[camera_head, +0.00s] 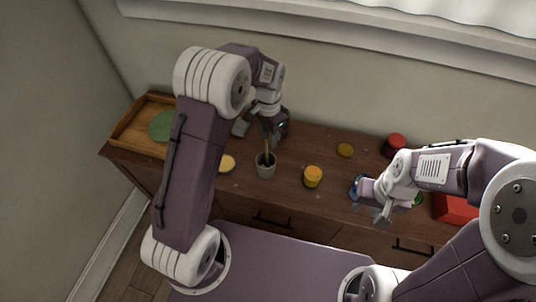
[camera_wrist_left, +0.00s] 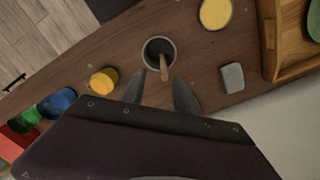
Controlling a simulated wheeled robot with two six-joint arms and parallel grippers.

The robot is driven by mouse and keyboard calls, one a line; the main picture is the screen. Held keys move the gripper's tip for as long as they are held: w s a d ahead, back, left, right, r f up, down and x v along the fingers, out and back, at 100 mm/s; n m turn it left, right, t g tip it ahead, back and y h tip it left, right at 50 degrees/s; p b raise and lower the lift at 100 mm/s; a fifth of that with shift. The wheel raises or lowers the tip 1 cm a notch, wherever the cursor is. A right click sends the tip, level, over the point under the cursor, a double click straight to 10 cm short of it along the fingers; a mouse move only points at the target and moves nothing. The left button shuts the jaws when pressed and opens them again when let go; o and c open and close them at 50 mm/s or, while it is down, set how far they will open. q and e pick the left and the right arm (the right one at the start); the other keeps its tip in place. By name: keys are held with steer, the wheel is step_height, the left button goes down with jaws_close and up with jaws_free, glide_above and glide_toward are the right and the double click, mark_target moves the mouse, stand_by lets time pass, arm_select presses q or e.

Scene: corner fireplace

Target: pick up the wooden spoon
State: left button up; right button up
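The wooden spoon (camera_head: 267,147) stands in a small grey cup (camera_head: 266,171) on the brown cabinet top, handle up and leaning slightly. In the left wrist view the spoon (camera_wrist_left: 164,68) leans over the rim of the cup (camera_wrist_left: 158,44), its handle end towards my gripper. My left gripper (camera_head: 274,134) is above and behind the cup. The left wrist view shows its fingers (camera_wrist_left: 158,88) apart, with the handle end just ahead of the gap and nothing held. My right gripper (camera_head: 371,208) is over the front right, fingers apart and apparently empty, beside a blue jar (camera_head: 356,185).
A yellow jar (camera_head: 313,177) stands right of the cup, a pale yellow disc (camera_head: 227,163) left of it. A grey block (camera_wrist_left: 232,77) lies near the wooden tray (camera_head: 122,132) with a green disc. A red jar (camera_head: 395,143) and red box (camera_head: 455,209) are at right.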

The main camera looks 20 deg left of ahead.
arm_select(q)
step_height(320, 180, down, 4)
steer(key=p, duration=0.2)
glide_above(267, 162)
steer(key=f, duration=0.4)
steer(key=shift+w+f, duration=0.25)
steer(key=shift+f, duration=0.05)
steer(key=shift+w+a+f, duration=0.1)
steer(key=shift+f, duration=0.2)
jaws_close()
arm_select(e)
steer(key=shift+a+r, duration=0.25)
steer(key=shift+r, duration=0.6)
